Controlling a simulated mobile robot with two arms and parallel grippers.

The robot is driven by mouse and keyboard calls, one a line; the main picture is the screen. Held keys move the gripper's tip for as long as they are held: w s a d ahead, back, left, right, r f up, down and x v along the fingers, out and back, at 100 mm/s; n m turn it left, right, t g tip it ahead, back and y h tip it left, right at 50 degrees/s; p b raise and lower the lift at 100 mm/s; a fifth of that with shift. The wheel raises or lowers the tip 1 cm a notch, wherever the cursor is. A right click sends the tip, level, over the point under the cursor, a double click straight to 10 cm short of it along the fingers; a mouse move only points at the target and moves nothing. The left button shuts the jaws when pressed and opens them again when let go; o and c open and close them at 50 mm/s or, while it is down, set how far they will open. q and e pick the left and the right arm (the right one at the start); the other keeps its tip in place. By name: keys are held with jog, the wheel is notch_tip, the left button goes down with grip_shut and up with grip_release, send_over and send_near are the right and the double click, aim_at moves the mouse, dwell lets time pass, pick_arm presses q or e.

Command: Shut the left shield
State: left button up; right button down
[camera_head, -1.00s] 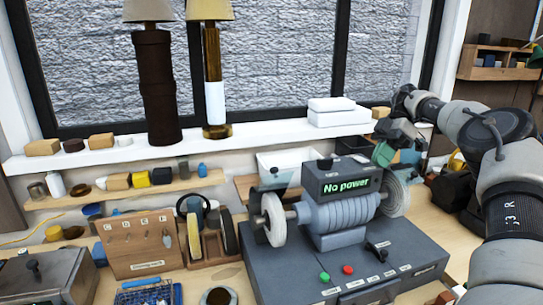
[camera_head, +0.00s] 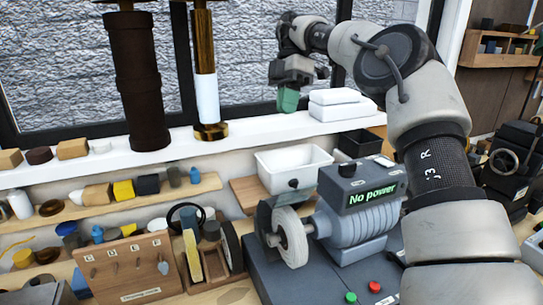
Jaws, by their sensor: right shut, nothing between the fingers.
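The grinder (camera_head: 348,222) stands on a dark grey base in the lower middle, its display reading "No power". Its left wheel (camera_head: 291,238) is pale grey. The left shield (camera_head: 263,220) is a dark plate at the wheel's left side; its exact angle is hard to tell. My right arm hides the grinder's right wheel. My left gripper is out of view.
A white bin (camera_head: 293,169) stands behind the grinder. Green (camera_head: 351,297) and red (camera_head: 375,286) buttons sit on the base.

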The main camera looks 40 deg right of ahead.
jog(key=b, duration=0.2)
send_near(294, 195)
notch_tip(294, 195, down, 3)
jog(key=w+a, duration=0.1)
jog(key=w, duration=0.2)
jog(key=shift+s+a+f, duration=0.1)
jog(key=shift+s+f, duration=0.15)
jog(key=shift+s, duration=0.15)
jog(key=shift+s+a+f, duration=0.15)
jog(key=shift+s+f, duration=0.05)
jog(key=shift+s, duration=0.25)
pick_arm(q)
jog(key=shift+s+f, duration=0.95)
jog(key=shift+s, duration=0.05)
pick_arm(e)
jog(key=shift+s+f, duration=0.25)
jog(key=shift+a, duration=0.1)
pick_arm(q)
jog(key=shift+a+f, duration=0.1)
pick_arm(e)
jog(key=shift+d, duration=0.2)
